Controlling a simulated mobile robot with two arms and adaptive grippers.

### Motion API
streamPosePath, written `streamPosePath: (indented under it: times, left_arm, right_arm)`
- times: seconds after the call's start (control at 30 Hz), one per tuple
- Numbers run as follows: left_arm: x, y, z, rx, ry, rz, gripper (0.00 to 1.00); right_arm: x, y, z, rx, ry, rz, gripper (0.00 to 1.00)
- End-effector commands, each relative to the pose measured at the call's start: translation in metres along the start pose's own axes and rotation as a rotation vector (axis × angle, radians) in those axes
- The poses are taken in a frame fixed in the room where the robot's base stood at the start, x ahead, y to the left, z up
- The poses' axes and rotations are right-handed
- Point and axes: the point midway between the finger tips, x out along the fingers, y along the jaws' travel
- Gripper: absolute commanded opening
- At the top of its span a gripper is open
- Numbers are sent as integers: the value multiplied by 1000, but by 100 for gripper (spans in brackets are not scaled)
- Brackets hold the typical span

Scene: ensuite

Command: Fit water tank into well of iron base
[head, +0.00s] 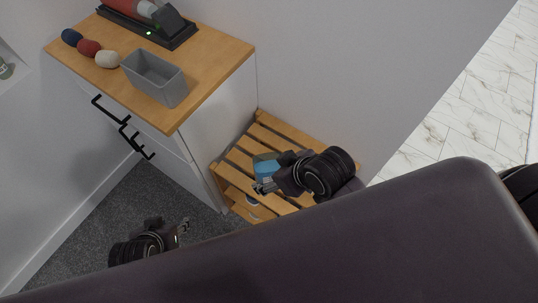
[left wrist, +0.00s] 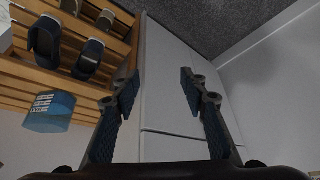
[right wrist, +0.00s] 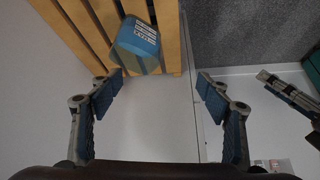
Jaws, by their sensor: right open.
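The blue water tank (head: 266,167), with white markings on one face, stands on the slatted wooden rack, partly behind my right gripper. It also shows in the left wrist view (left wrist: 50,112) and right wrist view (right wrist: 137,44). The black iron base (head: 178,38) lies on the cabinet top with a small green light and a red and grey iron on it. Its well cannot be made out. My right gripper (head: 263,187) is open and empty, close to the tank but apart from it. My left gripper (left wrist: 160,84) is open and empty, low over the carpet in front of the cabinet.
A grey bin (head: 160,80) and blue, red and cream balls (head: 88,48) sit on the wooden cabinet top (head: 215,70). The slatted rack (head: 300,140) stands beside the cabinet, against the wall. Dark shoes (left wrist: 66,45) are on the rack's lower level.

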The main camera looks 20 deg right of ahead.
Motion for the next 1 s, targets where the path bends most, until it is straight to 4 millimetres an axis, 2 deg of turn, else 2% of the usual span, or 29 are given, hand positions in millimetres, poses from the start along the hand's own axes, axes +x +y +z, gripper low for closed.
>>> streamPosePath:
  times: [0.03,0.1,0.23,0.37,0.5,0.7,0.8,0.9,1.0]
  left_arm:
    - [3,-1,25,-2,-92,-1,40]
    - [26,-2,61,-2,-169,-1,40]
    - [67,0,118,0,-254,0,40]
    - [102,2,172,4,-300,4,40]
    - [132,5,231,10,-330,8,40]
    - [150,6,314,18,-368,13,40]
    - [151,6,345,22,-380,14,40]
    - [150,6,365,25,-387,15,40]
    - [149,6,376,26,-391,15,40]
  right_arm:
    - [-10,-7,-6,-60,-67,-33,71]
    - [-3,-17,-2,-141,-137,-79,71]
    - [12,-27,-5,-294,-220,-144,71]
    - [27,-27,-13,-440,-275,-188,71]
    - [43,-16,-23,-582,-331,-214,71]
    - [57,18,-36,-740,-423,-225,71]
    - [60,35,-40,-789,-463,-226,71]
    - [61,48,-43,-817,-490,-226,71]
    - [62,55,-44,-831,-505,-225,71]
